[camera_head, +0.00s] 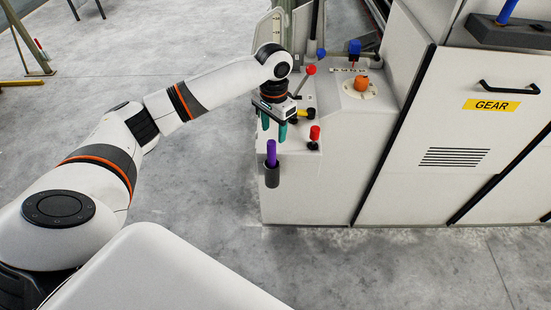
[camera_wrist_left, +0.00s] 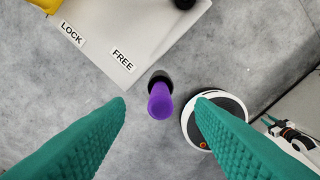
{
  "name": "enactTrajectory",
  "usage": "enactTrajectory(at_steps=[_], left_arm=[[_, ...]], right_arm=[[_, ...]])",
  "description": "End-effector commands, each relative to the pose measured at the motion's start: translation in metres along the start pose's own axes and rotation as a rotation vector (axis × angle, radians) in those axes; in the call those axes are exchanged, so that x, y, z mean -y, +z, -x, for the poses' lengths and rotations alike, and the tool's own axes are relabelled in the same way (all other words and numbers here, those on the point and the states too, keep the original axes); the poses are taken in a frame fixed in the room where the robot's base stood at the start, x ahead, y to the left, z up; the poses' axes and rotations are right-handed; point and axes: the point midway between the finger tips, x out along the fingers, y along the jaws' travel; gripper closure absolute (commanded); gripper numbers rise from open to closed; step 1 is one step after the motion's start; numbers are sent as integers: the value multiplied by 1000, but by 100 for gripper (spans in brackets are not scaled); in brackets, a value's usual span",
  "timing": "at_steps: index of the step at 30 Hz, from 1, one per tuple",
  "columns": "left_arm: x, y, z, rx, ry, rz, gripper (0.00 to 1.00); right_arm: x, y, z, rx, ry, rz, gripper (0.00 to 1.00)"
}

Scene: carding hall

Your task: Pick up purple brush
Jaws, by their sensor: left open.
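The purple brush (camera_head: 271,152) stands upright in a dark cup-like holder (camera_head: 271,176) on the front of the white machine panel. In the left wrist view the purple brush (camera_wrist_left: 160,100) is seen from above, its handle end toward the camera. My left gripper (camera_head: 274,132) is open above the brush, with its green fingers pointing down. In the left wrist view the fingers of the left gripper (camera_wrist_left: 160,108) spread to either side of the brush, not touching it. The brush's lower part is hidden in the holder. My right gripper is not clearly seen in the head view.
The panel carries a red knob (camera_head: 314,132), an orange knob (camera_head: 361,84), a blue knob (camera_head: 354,47) and a red-tipped lever (camera_head: 310,70) close to the gripper. A white cabinet labelled GEAR (camera_head: 491,105) stands to the right. Grey floor is clear in front.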

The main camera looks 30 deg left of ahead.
Motion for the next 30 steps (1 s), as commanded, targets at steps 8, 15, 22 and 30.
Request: enactTrajectory(at_steps=[8, 15, 22, 30], left_arm=[[0, 0, -34, 1, 0, 1, 51], [0, -7, -60, -4, 0, 2, 51], [0, -7, -87, 1, 0, 0, 51], [0, -7, -89, 2, 0, 0, 56]], right_arm=[[-5, -27, 8, -41, 6, 1, 64], [-3, -12, 18, -20, 4, 2, 64], [-2, -6, 21, -10, 4, 2, 64], [-4, -8, 21, -14, 5, 2, 64]])
